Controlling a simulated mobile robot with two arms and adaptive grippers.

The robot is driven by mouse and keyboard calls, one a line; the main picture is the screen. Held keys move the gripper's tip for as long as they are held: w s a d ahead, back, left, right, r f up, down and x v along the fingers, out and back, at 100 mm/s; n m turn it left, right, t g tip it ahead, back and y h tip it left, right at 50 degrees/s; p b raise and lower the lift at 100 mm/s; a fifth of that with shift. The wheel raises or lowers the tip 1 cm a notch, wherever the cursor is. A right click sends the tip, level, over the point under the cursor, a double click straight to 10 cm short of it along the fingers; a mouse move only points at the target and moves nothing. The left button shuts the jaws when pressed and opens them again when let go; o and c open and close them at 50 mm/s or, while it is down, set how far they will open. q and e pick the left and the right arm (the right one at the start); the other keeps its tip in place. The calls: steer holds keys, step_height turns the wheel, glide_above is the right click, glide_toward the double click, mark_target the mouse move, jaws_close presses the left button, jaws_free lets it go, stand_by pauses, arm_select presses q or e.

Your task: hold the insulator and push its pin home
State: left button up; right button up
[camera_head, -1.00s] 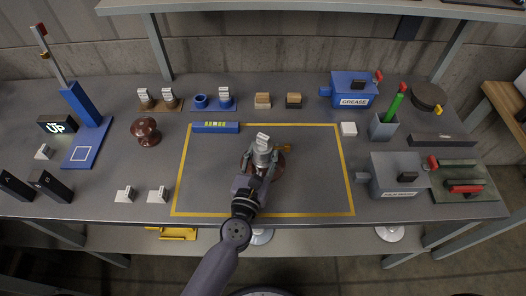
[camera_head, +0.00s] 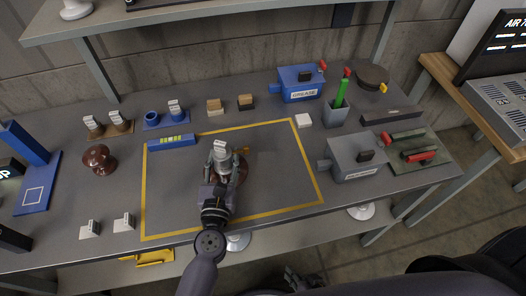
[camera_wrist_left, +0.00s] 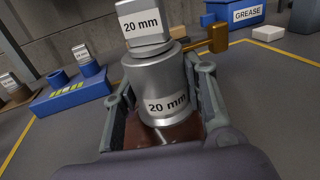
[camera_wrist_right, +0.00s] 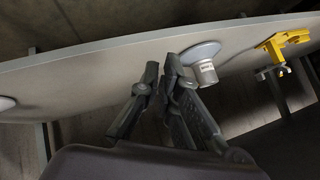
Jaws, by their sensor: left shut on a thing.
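The insulator has a brown disc (camera_head: 240,170) and a grey metal cap (camera_wrist_left: 165,85) labelled 20 mm. It stands upright inside the yellow outline on the bench. My left gripper (camera_head: 221,174) is shut on it, with a finger on each side of the cap in the left wrist view. A second grey 20 mm piece (camera_wrist_left: 146,22) sits on top of the cap. A brass-coloured pin (camera_wrist_left: 217,39) sticks out to the right, behind the cap. My right gripper (camera_wrist_right: 162,68) is low by the bench's front edge, its fingertips close together with nothing seen between them.
The grease box (camera_head: 301,85) and a grey box (camera_head: 357,157) stand to the right. A brown insulator (camera_head: 99,160) stands left. The outlined area right of the held insulator is clear. A lower shelf lies under the bench.

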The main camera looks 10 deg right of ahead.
arm_select(q)
steer(key=shift+r, duration=0.1)
arm_select(e)
steer(key=w+a+r+m+t, duration=0.1)
steer(key=a+r, duration=0.1)
steer(key=r, duration=0.3)
steer(key=w+a+r+m+t+y, duration=0.1)
steer(key=a+r, duration=0.1)
steer(key=r, duration=0.2)
steer(key=a+r+m+t, duration=0.1)
steer(key=r, duration=0.4)
steer(key=shift+w+a+r+m+y, duration=0.3)
steer(key=shift+w+a+m+y, duration=0.1)
jaws_close()
step_height(320, 180, up, 19)
steer(key=w+a+m+t, duration=0.15)
steer(key=m+t, duration=0.25)
steer(key=m, duration=0.4)
steer(key=w+d, duration=0.3)
steer(key=w+d+r+t, duration=0.1)
steer(key=w+d, duration=0.2)
steer(key=w+d+r+m+t+h, duration=0.1)
steer(key=w+d, duration=0.2)
steer(key=w, duration=0.1)
steer(key=shift+d, duration=0.4)
